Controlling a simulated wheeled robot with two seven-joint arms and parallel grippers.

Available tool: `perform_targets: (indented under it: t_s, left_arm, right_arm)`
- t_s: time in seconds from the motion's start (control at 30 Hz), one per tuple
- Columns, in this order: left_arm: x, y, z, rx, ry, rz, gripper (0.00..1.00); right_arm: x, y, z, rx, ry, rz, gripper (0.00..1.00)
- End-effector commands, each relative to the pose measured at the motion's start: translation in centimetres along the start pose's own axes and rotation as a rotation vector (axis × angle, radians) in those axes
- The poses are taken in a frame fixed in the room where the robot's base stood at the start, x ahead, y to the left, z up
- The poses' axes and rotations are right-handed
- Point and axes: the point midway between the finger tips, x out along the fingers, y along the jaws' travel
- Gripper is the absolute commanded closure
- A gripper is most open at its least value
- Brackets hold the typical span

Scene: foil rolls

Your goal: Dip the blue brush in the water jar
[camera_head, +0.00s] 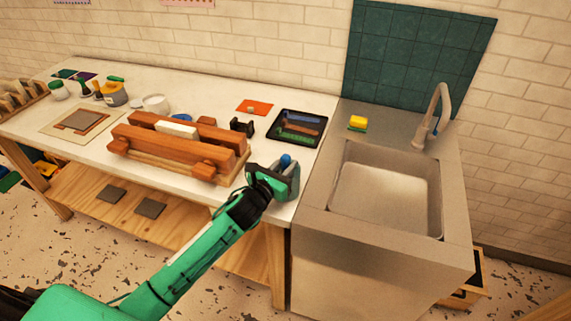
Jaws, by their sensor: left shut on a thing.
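My left gripper (277,181) is over the right front end of the white worktable, beside the sink unit. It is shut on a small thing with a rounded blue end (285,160). The rest of that thing is hidden by the fingers, so I cannot tell for sure that it is the blue brush. No water jar can be clearly made out. A white round container (156,103) and a small white pot with a green top (58,90) stand at the back left of the table. My right gripper is not in view.
A wooden press (180,146) stands left of my gripper. A black tray (277,139) with long blue, brown and green things lies behind it. An orange sheet (255,107) lies behind the press.

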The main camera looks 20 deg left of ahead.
Motion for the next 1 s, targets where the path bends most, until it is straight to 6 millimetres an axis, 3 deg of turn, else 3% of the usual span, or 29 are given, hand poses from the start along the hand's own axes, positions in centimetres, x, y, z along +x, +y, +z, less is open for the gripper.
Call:
perform_targets:
  t_s: [0.47,1.0]
  left_arm:
    - [0.0,0.0,0.2,0.001,0.000,0.000,0.98]
    - [0.0,0.0,4.7,0.001,0.000,0.000,0.98]
  right_arm:
    - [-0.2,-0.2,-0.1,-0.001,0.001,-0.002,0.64]
    - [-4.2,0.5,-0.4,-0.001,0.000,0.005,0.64]
